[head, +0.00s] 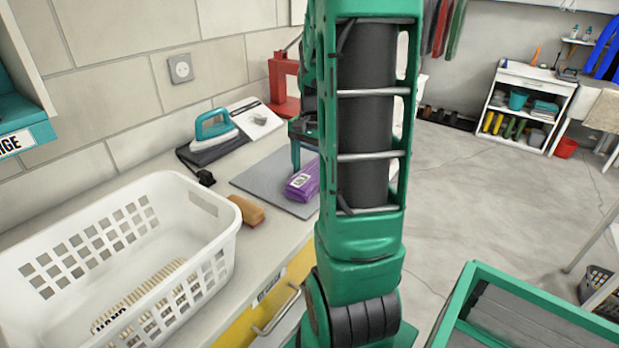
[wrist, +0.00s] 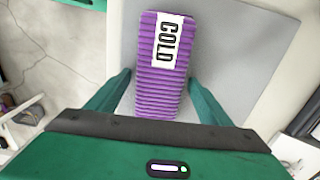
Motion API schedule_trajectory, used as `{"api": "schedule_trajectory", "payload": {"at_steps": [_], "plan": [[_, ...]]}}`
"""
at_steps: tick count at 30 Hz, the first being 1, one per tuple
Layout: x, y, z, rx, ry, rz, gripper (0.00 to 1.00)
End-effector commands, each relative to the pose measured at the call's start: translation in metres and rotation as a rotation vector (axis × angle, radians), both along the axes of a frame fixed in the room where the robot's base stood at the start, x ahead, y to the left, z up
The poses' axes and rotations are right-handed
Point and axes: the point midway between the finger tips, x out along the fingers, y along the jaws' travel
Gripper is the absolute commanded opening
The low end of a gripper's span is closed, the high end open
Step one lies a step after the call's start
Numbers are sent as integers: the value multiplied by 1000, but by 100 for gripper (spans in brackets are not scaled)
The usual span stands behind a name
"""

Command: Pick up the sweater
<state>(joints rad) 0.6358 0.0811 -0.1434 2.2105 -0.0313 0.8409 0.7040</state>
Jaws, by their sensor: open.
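The sweater appears as a folded purple ribbed bundle with a white label reading "COLD" in the wrist view (wrist: 160,88). It lies on a grey mat (wrist: 225,55). In the head view the purple bundle (head: 301,181) lies on the mat's right part, by the counter's front edge. My gripper (wrist: 162,92) is open above it, one green finger on each side of the bundle. I cannot tell whether the fingers touch it. In the head view my arm hides most of the gripper; one finger shows just behind the bundle.
A white laundry basket (head: 215,240) with a striped item inside fills the counter's left. A brown brush (head: 247,210) lies between basket and mat. A teal iron (head: 213,126) and a red stand (head: 284,82) are at the back. A white shelf cart (head: 520,105) stands far right.

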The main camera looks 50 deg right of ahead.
Motion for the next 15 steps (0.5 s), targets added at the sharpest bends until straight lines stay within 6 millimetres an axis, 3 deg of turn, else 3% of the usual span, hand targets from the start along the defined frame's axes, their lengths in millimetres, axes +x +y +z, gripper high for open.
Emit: {"api": "schedule_trajectory", "payload": {"at_steps": [4,10,11,15], "plan": [[0,0,0,0,0,0,73],[0,0,0,0,0,0,26],[0,0,0,0,0,0,22],[0,0,1,0,0,0,22]]}}
